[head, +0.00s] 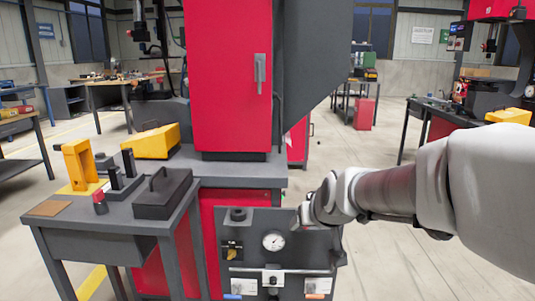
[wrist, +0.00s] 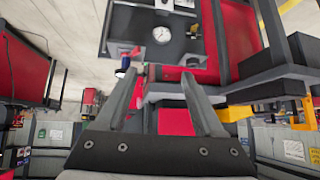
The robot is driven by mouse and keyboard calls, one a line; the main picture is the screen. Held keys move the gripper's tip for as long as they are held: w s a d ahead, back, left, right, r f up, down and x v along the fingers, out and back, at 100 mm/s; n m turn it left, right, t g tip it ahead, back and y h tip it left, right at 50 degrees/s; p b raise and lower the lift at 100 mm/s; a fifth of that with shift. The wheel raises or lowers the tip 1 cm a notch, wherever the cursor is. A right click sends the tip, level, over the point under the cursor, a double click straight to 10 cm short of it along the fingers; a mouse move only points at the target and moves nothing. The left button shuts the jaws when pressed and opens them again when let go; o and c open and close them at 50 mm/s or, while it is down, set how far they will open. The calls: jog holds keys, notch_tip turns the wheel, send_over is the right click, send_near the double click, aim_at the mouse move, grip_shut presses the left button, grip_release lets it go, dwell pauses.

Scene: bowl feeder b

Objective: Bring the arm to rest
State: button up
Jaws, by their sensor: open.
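My gripper (wrist: 158,78) shows in the wrist view with its two grey fingers spread apart and nothing between them. The wrist picture is upside down, with the floor at the top. In the head view my arm reaches in from the right edge, its far end in front of the right side of the grey control panel (head: 285,246). The fingers cannot be made out there. The panel, with its round gauge, also shows at the top of the wrist view (wrist: 180,47).
A red cabinet (head: 228,75) stands behind the panel. A grey side table (head: 95,222) at left holds a black box with a handle (head: 163,195) and a yellow bracket (head: 77,165). A yellow case (head: 150,142) is behind them. Open floor (head: 390,262) lies right of the panel.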

jog(key=s+d+g+h, duration=0.1)
jog(key=s+d+g, duration=0.1)
jog(key=s, duration=1)
jog(key=s+d+g, duration=0.1)
jog(key=s+d, duration=0.2)
jog(key=s, duration=0.9)
notch_tip(320, 180, up, 29)
jog(key=p, duration=2.8)
jog(key=shift+s+m, duration=0.2)
jog(key=shift+m, duration=0.2)
jog(key=shift+f, duration=0.1)
